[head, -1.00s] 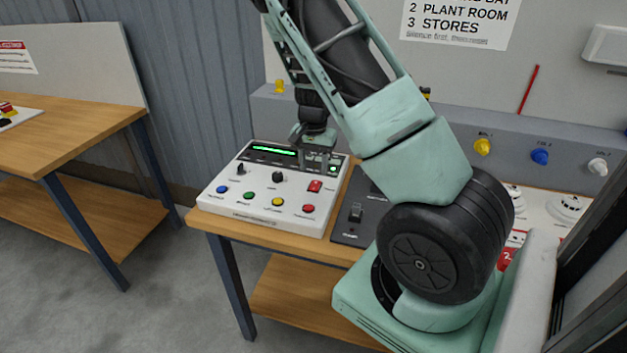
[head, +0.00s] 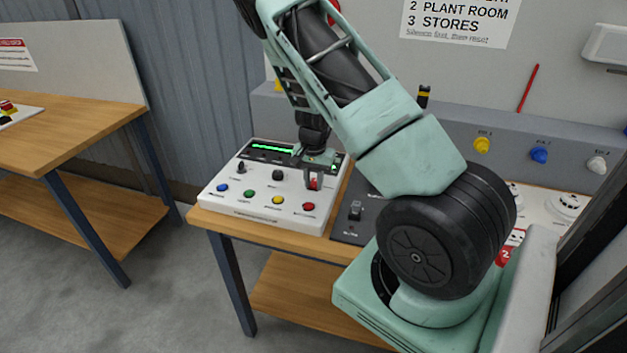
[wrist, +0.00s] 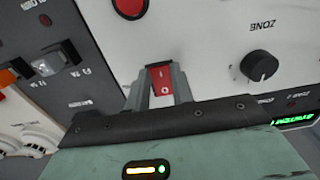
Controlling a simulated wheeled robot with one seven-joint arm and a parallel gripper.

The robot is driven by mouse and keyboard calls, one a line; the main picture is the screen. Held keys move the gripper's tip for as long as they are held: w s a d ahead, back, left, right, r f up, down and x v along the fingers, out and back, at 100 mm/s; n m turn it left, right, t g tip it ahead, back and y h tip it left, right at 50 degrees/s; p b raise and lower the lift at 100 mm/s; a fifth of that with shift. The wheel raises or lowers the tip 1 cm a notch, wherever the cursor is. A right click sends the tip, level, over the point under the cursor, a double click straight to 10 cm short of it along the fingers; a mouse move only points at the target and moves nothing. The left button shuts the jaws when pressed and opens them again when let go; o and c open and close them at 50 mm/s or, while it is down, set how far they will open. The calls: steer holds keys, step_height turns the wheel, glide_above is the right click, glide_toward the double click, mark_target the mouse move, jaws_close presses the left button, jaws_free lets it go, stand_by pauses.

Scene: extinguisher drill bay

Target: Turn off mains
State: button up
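A white control panel (head: 250,204) lies on the wooden bench, with a green-lit display and coloured buttons. Its red rocker switch (head: 316,181) sits at the right side, partly hidden by my gripper. The red rocker also shows in the wrist view (wrist: 161,80), with a white 0 on it; its label is not readable. My gripper (head: 314,182) points down at the rocker. Its two fingers are a little apart, one on each side of the rocker. I cannot tell whether they touch it.
Black knobs (head: 278,175) sit left of the rocker, and a red button (head: 309,206) lies in front of it. A dark panel with a switch (head: 355,210) adjoins on the right. Another bench (head: 75,140) stands at the left.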

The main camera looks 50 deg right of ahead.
steer(key=shift+w+d+r+g+y+p, duration=0.15)
steer(key=shift+d+g+y+p, duration=0.15)
steer(key=shift+y+p, duration=0.3)
steer(key=shift+d+g+y, duration=0.1)
steer(key=shift+g+y, duration=0.2)
steer(key=shift+y, duration=0.5)
steer(key=o, duration=1)
steer(key=b+v, duration=0.4)
steer(key=v, duration=1.3)
steer(key=shift+r, duration=0.25)
